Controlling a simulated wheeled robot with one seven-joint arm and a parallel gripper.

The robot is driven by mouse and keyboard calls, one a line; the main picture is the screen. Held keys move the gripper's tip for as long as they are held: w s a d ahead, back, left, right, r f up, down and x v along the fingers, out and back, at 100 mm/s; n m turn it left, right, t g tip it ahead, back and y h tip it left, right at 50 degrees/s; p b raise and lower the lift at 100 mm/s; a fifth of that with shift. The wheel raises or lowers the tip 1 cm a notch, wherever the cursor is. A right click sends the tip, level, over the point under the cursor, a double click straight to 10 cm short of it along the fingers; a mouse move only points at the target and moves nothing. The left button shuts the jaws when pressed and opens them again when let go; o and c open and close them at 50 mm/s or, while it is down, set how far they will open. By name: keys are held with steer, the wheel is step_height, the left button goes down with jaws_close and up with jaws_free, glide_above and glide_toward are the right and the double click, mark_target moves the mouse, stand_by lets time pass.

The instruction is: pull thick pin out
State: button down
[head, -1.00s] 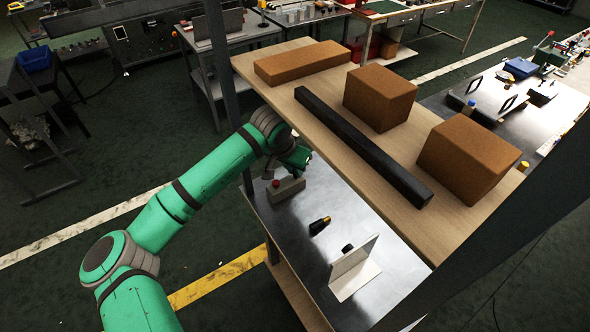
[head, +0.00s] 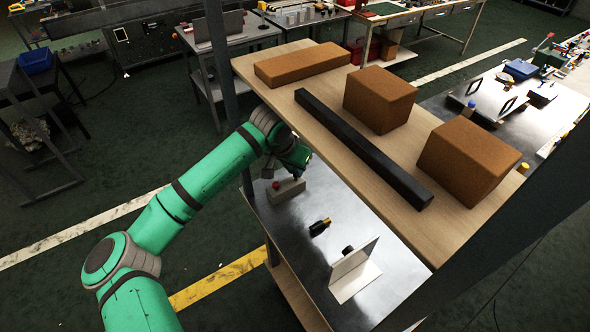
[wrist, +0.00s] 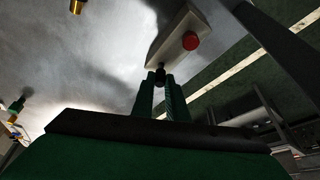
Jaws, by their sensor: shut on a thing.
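My gripper (wrist: 160,92) is shut on a small dark pin (wrist: 159,79) at the near end of a pale grey block (wrist: 171,48). Only the pin's dark end shows between the fingertips; its depth in the block cannot be told. The block has a red knob (wrist: 190,40) on its face. In the head view, the block (head: 288,191) is on the lower metal shelf, with its red knob (head: 276,184) at the left end.
A black piece with a gold end (head: 320,227) and a white plate stand (head: 355,270) are on the lower shelf. The wooden upper shelf (head: 300,125), close above my gripper, holds brown boxes (head: 380,98) and a black bar (head: 360,145).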

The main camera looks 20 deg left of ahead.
steer(key=shift+r, duration=1.25)
steer(key=shift+r, duration=0.15)
step_height(320, 180, up, 3)
steer(key=shift+f, duration=0.1)
steer(key=shift+w+a, duration=0.1)
steer(key=shift+w, duration=0.05)
stand_by(0.4)
